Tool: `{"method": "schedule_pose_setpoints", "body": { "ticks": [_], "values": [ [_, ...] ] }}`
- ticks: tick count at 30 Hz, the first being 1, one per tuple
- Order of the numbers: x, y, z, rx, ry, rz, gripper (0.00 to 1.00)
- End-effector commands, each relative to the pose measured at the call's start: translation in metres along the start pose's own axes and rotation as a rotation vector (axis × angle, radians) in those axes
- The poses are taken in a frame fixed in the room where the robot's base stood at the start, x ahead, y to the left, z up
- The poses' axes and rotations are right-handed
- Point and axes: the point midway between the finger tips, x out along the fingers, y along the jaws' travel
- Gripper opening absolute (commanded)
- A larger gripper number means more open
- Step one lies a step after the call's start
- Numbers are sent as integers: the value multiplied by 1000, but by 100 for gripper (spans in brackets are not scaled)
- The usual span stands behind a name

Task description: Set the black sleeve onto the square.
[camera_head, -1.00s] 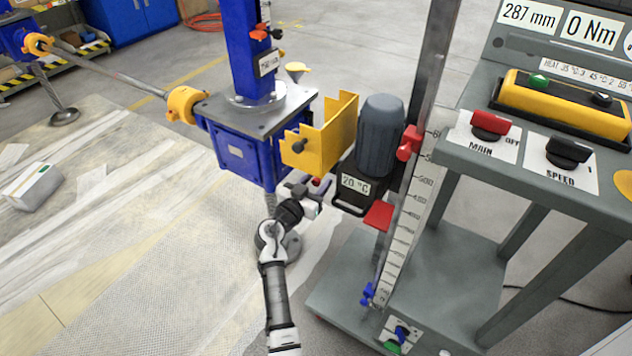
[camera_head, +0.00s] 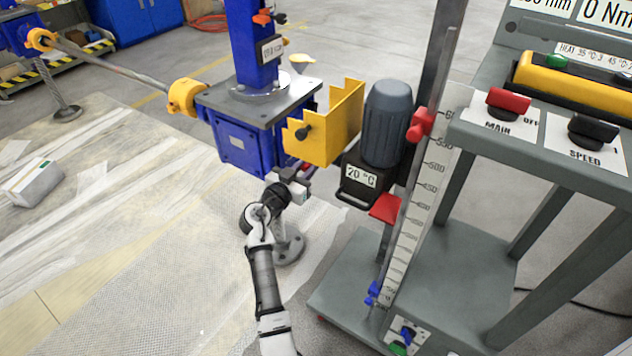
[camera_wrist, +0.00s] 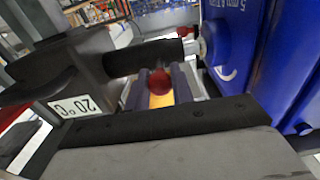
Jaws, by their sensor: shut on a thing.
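The black sleeve (camera_wrist: 135,58) lies crosswise in the wrist view, between a black housing and the blue gearbox (camera_wrist: 262,60). A pale metal shaft end (camera_wrist: 199,46) sticks out of the gearbox towards the sleeve; I cannot make out its square shape or whether the sleeve touches it. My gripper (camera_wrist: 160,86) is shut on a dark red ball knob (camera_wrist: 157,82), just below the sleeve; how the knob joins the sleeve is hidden. In the head view my gripper (camera_head: 296,186) is under the yellow guard (camera_head: 325,130), beside the blue gearbox (camera_head: 240,140); the sleeve is mostly hidden there.
The grey motor (camera_head: 387,125) with its black temperature box (camera_head: 362,180) stands right of my gripper, on a post with a scale (camera_head: 425,200). A red bracket (camera_head: 386,207) juts out below. A control desk (camera_head: 560,165) is at the right.

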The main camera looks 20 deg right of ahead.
Motion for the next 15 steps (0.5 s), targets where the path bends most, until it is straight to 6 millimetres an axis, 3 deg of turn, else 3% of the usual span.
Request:
{"method": "schedule_pose_setpoints", "body": {
  "ticks": [6, 15],
  "values": [
    [-1, -19, 4, 0, -2, -3, 0],
    [-1, -21, 2, -2, -5, -3, 0]
  ]
}}
